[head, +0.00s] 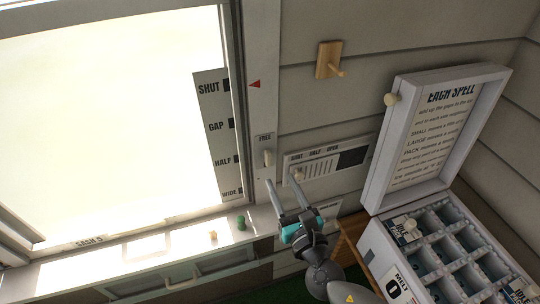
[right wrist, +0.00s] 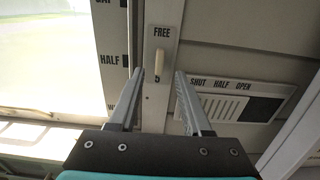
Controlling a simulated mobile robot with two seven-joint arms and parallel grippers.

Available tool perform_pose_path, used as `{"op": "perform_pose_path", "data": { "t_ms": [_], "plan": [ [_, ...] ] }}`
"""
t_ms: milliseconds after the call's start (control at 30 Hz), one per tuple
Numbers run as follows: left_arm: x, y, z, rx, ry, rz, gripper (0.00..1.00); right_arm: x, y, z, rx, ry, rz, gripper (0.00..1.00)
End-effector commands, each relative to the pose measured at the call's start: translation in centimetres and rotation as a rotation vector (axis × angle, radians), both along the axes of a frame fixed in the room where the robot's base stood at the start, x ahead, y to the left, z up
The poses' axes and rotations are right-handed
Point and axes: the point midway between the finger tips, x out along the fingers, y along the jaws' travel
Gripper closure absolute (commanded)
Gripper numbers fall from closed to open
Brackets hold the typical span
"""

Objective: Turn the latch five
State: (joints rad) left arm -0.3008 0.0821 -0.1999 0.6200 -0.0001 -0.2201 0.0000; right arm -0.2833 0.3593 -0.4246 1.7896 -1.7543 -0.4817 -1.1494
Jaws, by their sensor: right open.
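The latch (head: 267,158) is a small pale handle on the white window post, with the word FREE above it. In the right wrist view the latch (right wrist: 159,64) stands upright, with a 5 just below it. My right gripper (head: 283,181) is open and empty, below the latch in the head view. In the right wrist view the latch shows between and beyond the open fingers of the gripper (right wrist: 160,72), with no visible contact. My left gripper is not in view.
A vent panel (head: 322,168) marked SHUT, HALF, OPEN sits right of the post. A wooden peg (head: 328,62) is on the wall above. An open lidded box (head: 440,72) with compartments stands at right. A green item (head: 241,223) lies on the sill.

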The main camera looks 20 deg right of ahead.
Motion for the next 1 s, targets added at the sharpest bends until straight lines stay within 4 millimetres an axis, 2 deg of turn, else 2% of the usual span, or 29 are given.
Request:
{"op": "perform_pose_path", "data": {
  "t_ms": [300, 500, 700, 1000],
  "plan": [
    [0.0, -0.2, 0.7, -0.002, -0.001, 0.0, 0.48, 5.4, 0.2, 0.1, 0.002, -0.001, -0.001, 0.51],
    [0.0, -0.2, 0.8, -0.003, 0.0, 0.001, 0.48, 7.9, 0.3, 0.0, 0.001, 0.001, 0.0, 0.51],
    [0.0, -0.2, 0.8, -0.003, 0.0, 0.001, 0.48, 9.0, 0.4, 0.0, 0.003, 0.001, 0.001, 0.51],
    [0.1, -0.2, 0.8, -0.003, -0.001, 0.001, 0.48, 9.1, 0.3, 0.0, 0.003, 0.002, 0.001, 0.51]
  ]
}}
